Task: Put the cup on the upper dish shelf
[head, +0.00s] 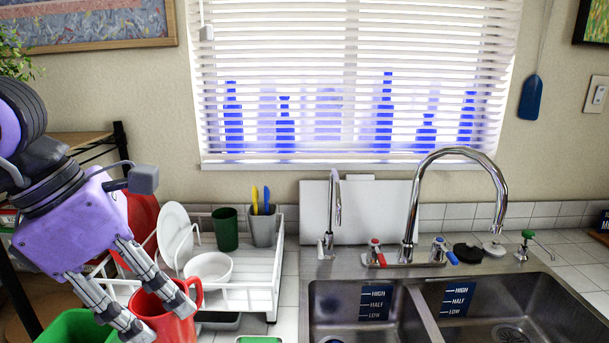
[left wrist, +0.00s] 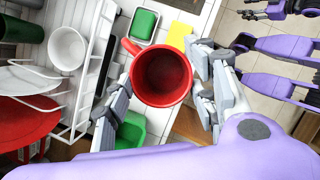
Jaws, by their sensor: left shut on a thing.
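The red cup (head: 172,328) is a mug with a handle, held by my left gripper (head: 163,320) in front of the dish rack. In the left wrist view the cup (left wrist: 162,78) shows its open mouth, with the fingers of my left gripper (left wrist: 165,95) shut on its two sides. The white dish rack (head: 262,300) stands left of the sink; its upper shelf holds a white bowl (head: 208,268), plates (head: 174,235), a green cup (head: 225,229) and a grey utensil holder (head: 262,226).
A double steel sink (head: 365,300) with a tall faucet (head: 412,210) lies right of the rack. A green bin (head: 75,328) is below my left gripper. In the left wrist view a green sponge-like item (left wrist: 144,24) and a yellow one (left wrist: 180,35) lie near the cup.

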